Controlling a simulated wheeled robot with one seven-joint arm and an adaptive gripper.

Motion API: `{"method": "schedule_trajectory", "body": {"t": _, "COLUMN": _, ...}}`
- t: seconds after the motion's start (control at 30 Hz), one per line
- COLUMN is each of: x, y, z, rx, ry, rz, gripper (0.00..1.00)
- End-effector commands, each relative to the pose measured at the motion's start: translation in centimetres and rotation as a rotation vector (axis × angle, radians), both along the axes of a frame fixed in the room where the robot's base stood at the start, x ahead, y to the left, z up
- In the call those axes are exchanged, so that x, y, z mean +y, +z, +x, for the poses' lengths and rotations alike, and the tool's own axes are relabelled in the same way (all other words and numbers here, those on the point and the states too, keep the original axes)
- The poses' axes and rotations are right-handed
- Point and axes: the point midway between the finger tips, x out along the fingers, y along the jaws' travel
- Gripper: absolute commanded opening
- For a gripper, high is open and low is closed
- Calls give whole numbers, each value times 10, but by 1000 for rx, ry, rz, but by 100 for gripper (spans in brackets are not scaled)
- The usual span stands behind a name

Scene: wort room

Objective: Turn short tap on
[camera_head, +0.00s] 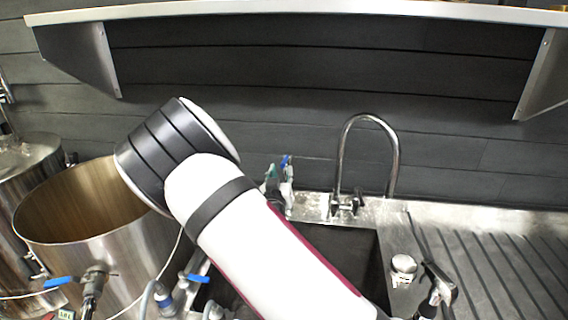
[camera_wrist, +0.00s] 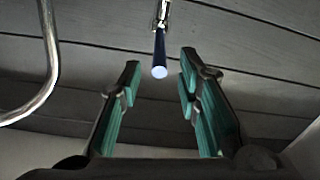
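In the wrist view, a dark blue tap lever (camera_wrist: 159,55) with a pale round end hangs from a metal fitting at the top. It stands between and beyond the tips of my gripper (camera_wrist: 160,80), whose green-padded fingers are wide apart and hold nothing. I see no contact with the lever.
A tall curved faucet (camera_head: 366,120) stands behind the dark sink (camera_head: 360,248); a curved metal pipe (camera_wrist: 45,70) shows left in the wrist view. An open steel pot (camera_head: 150,245) with a blue-handled valve is at left. A shelf (camera_head: 300,10) runs overhead.

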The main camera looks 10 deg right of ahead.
Motion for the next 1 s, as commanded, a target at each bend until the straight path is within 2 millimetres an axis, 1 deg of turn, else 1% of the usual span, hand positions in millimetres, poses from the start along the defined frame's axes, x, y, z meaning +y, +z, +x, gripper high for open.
{"method": "schedule_trajectory", "body": {"t": 0.03, "x": -5, "y": 0, "z": 10, "rx": -1, "ry": -2, "rz": 0, "gripper": 31}}
{"method": "schedule_trajectory", "body": {"t": 0.2, "x": -15, "y": 0, "z": 38, "rx": -1, "ry": -1, "rz": -1, "gripper": 31}}
{"method": "schedule_trajectory", "body": {"t": 0.3, "x": -19, "y": 0, "z": 50, "rx": 0, "ry": -1, "rz": 0, "gripper": 31}}
{"method": "schedule_trajectory", "body": {"t": 0.4, "x": -22, "y": 0, "z": 58, "rx": 0, "ry": -1, "rz": 1, "gripper": 31}}
{"method": "schedule_trajectory", "body": {"t": 0.53, "x": -24, "y": 0, "z": 63, "rx": 1, "ry": -1, "rz": 0, "gripper": 31}}
{"method": "schedule_trajectory", "body": {"t": 0.8, "x": -24, "y": 0, "z": 64, "rx": 1, "ry": 0, "rz": 0, "gripper": 31}}
{"method": "schedule_trajectory", "body": {"t": 0.87, "x": -24, "y": 0, "z": 64, "rx": 1, "ry": 0, "rz": 0, "gripper": 18}}
{"method": "schedule_trajectory", "body": {"t": 0.9, "x": -24, "y": 0, "z": 64, "rx": 1, "ry": 0, "rz": 0, "gripper": 9}}
{"method": "schedule_trajectory", "body": {"t": 0.93, "x": -24, "y": 0, "z": 64, "rx": 1, "ry": 0, "rz": 0, "gripper": 2}}
{"method": "schedule_trajectory", "body": {"t": 1.0, "x": -24, "y": 0, "z": 64, "rx": 1, "ry": -1, "rz": 0, "gripper": 0}}
